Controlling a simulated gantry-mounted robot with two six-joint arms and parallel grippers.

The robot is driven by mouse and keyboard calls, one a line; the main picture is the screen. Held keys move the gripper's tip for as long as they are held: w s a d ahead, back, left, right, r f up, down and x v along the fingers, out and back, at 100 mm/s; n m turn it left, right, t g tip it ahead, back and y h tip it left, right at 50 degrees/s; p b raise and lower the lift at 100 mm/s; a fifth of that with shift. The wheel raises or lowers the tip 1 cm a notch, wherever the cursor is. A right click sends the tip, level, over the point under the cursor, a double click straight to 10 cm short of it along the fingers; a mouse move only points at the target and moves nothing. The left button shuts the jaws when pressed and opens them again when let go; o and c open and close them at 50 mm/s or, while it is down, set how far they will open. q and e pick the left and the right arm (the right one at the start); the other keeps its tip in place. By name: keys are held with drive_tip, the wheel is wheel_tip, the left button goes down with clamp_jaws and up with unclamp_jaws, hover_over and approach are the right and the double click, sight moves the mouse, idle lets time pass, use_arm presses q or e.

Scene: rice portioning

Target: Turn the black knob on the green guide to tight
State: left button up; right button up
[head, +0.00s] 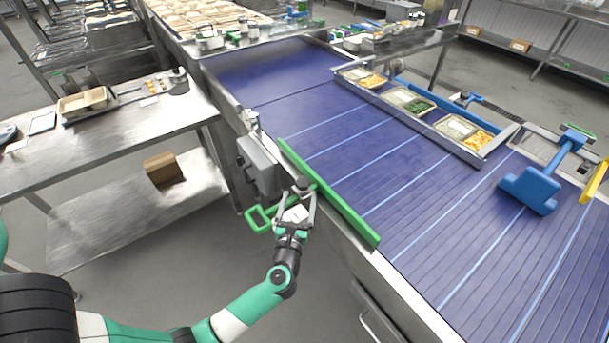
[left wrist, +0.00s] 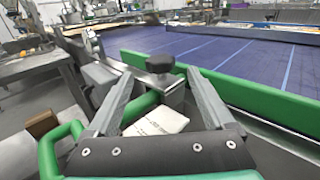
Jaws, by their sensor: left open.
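The green guide (head: 330,196) is a long bar along the near edge of the blue conveyor, with a green loop handle (head: 258,216) on its outer side. It also shows in the left wrist view (left wrist: 240,92). The black knob (left wrist: 160,63) stands on a metal block beside the guide; in the head view (head: 302,183) it is small and just beyond my gripper. My left gripper (head: 297,194) is open, its two fingers (left wrist: 160,88) pointing at the knob with one on either side in the wrist view. I cannot tell if they touch it. A white label (left wrist: 157,122) lies below. My right gripper is not in view.
A grey box (head: 259,165) is mounted on the conveyor's side, left of the gripper. A steel table (head: 110,130) stands at the left. Food trays (head: 408,103) line the far side of the belt, and a blue tool (head: 532,188) lies at the right. The near belt is clear.

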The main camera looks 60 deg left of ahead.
sight(309, 180)
use_arm(q)
drive_tip(key=b+x, duration=0.2)
drive_tip(key=x, duration=0.8)
drive_tip(key=shift+a, duration=0.1)
drive_tip(key=shift+c, duration=0.3)
drive_tip(key=c, duration=1.3)
drive_tip(key=shift+w+r+m+t+h+p, duration=0.1)
drive_tip(key=shift+m+t+h+p, duration=0.5)
drive_tip(key=shift+t+h+p, duration=0.1)
drive_tip(key=shift+w+r+m+t+h+p, duration=0.1)
drive_tip(key=shift+m+t+h+p, duration=0.5)
drive_tip(key=shift+t+p, duration=0.1)
drive_tip(key=m+t+h, duration=0.1)
drive_tip(key=d+m+t+h+p, duration=0.1)
drive_tip(key=h, duration=0.1)
drive_tip(key=shift+w+f, duration=0.1)
drive_tip(key=shift+w, duration=0.15)
drive_tip(key=m+t+h, duration=0.2)
drive_tip(key=m+h, duration=0.1)
drive_tip(key=shift+w+d+f+h, duration=0.1)
drive_tip(key=shift+w+d+h, duration=0.05)
drive_tip(key=shift+d+h, duration=0.15)
drive_tip(key=shift+w+d+f+m+t+h+b, duration=0.1)
drive_tip(key=shift+d+m+t+h+b, duration=0.15)
drive_tip(key=shift+m+h, duration=0.7)
drive_tip(key=shift+d+m+t+h+b, duration=0.2)
drive_tip(key=shift+m+h, duration=0.35)
drive_tip(key=shift+h, duration=0.8)
drive_tip(key=shift+d, duration=0.1)
